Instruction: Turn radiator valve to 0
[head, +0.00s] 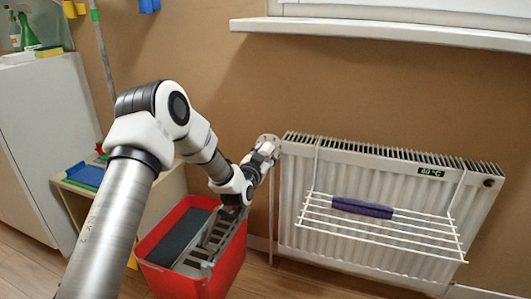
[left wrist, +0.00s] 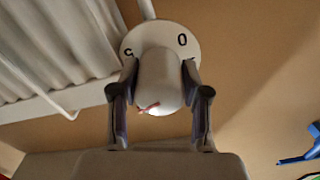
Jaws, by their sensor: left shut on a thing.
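The radiator valve has a pale round knob (left wrist: 158,75) in front of a white dial plate (left wrist: 203,46), where a 0 shows at upper right and what looks like a 5 at upper left. An orange-red mark shows on the lower part of the knob. My left gripper (left wrist: 158,88) is shut on the knob, one finger on each side. In the head view my left gripper (head: 268,152) reaches the dial plate (head: 268,138) at the radiator's left end and mostly hides the knob. My right gripper is not in view.
The white radiator (head: 385,180) has a display reading about 40 °C. A wire drying rack (head: 385,228) hangs on it with a folded purple towel (head: 362,208). A red bin (head: 232,262) stands below my left arm. A white cabinet (head: 45,140) is at left.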

